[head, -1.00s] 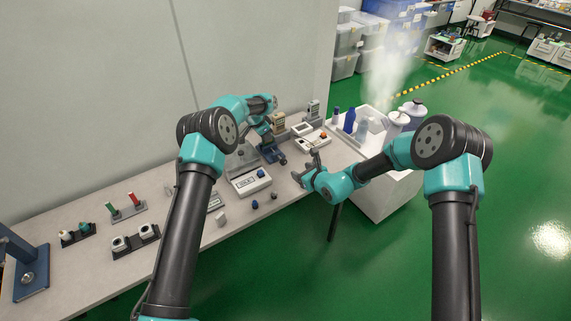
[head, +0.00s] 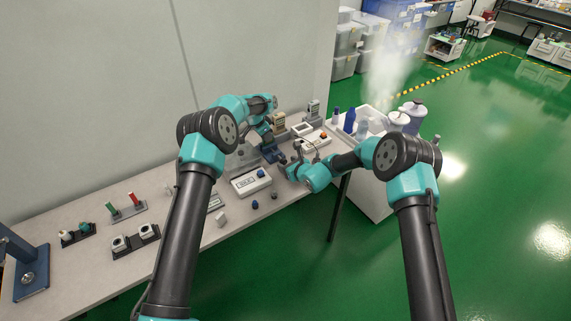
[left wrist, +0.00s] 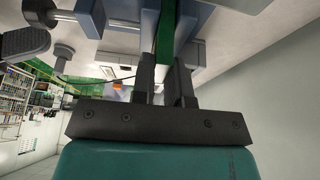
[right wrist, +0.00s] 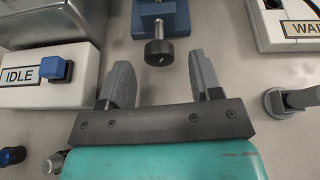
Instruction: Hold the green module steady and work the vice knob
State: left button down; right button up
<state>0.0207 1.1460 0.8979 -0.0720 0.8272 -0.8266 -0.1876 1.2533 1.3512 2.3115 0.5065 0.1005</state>
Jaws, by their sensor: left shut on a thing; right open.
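The blue vice (head: 273,154) stands on the bench beyond the white tester box; its blue body also shows in the right wrist view (right wrist: 160,18). The green module (left wrist: 164,38) is upright between the vice jaws in the left wrist view. My left gripper (left wrist: 165,75) is shut on its lower part in that view. The dark vice knob (right wrist: 159,52) points toward my right gripper (right wrist: 162,68). That gripper is open, with one finger on each side of the knob line and visible gaps to both. In the head view, the module is too small to make out.
A white tester box marked IDLE (right wrist: 45,85) with a blue button lies left of my right gripper. Another labelled box (right wrist: 290,28) and a grey post (right wrist: 280,103) lie to its right. A white tub with bottles (head: 372,150) stands at the bench's right end.

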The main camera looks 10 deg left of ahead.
jog(key=shift+x, duration=1.05)
jog(key=c, duration=0.9)
